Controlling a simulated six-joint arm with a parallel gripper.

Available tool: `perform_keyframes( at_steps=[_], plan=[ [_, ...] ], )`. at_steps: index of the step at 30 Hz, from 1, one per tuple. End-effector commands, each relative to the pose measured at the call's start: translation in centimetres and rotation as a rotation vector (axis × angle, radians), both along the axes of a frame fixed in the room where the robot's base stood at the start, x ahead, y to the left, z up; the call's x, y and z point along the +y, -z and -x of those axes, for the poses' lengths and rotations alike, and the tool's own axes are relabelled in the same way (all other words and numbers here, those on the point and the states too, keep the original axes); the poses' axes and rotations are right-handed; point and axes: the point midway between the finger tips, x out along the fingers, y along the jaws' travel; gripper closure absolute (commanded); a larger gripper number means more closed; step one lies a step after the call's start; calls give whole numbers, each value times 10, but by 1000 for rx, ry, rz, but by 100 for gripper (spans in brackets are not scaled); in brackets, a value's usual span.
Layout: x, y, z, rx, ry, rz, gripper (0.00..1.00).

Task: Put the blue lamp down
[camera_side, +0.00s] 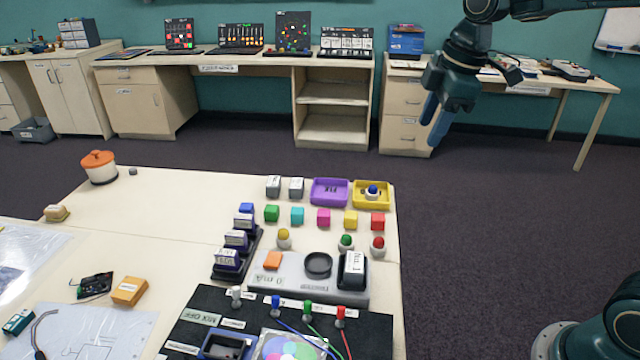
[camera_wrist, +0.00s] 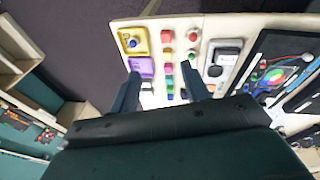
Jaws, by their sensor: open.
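The blue lamp (camera_side: 372,190), a blue dome on a pale base, sits upright in the yellow tray (camera_side: 386,203) at the table's far right corner. In the wrist view the blue lamp (camera_wrist: 131,43) and the yellow tray (camera_wrist: 143,51) show at the upper left, beyond the fingers. My gripper (camera_side: 434,122) is open and empty, high up and apart from the lamp, to its upper right in the side view. In the wrist view my gripper (camera_wrist: 161,90) has its two fingers spread, with nothing between them.
A purple tray (camera_side: 330,192) stands left of the yellow tray. Coloured cubes and yellow, green (camera_side: 346,242) and red (camera_side: 378,246) lamps stand in front. A grey board (camera_side: 290,285) holds a black-ringed disc. The table's left middle is mostly clear.

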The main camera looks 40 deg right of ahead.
Motion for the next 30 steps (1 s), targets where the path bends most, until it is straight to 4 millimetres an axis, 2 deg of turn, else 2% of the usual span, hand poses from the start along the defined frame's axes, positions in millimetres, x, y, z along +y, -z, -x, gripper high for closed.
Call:
perform_keyframes(
  at_steps=[1,10,21,25,30],
  plan=[
    [3,-5,14,-14,44,-10,53],
    [16,-12,86,-87,338,-93,53],
    [23,6,169,-172,685,-229,53],
    [24,16,189,-192,779,-273,53],
    [24,24,202,-205,849,-308,53]
  ],
)
